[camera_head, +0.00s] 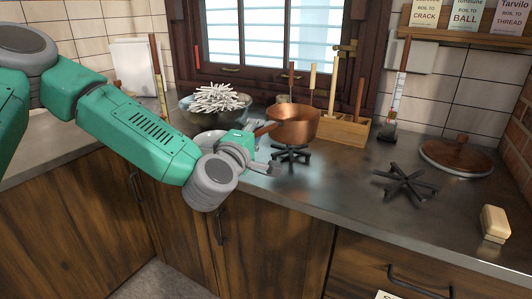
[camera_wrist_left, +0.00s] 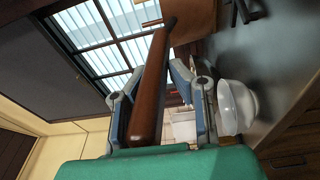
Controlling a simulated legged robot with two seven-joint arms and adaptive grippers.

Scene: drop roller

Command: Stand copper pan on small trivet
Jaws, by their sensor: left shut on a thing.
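The copper pan (camera_head: 293,127) is upright over the small dark trivet (camera_head: 290,154), whose legs show below its base. I cannot tell whether the base touches the trivet. My left gripper (camera_head: 262,150) is shut on the pan's brown handle (camera_head: 265,129), at the pan's left. In the left wrist view the handle (camera_wrist_left: 153,90) runs between the two fingers, and part of the copper pan body (camera_wrist_left: 192,18) shows beyond it. A larger dark trivet (camera_head: 406,183) stands empty to the right. My right gripper is not in view.
A bowl of white sticks (camera_head: 218,99) stands behind my left arm. A wooden box (camera_head: 344,131) with upright tools is close behind the pan. The front counter is clear.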

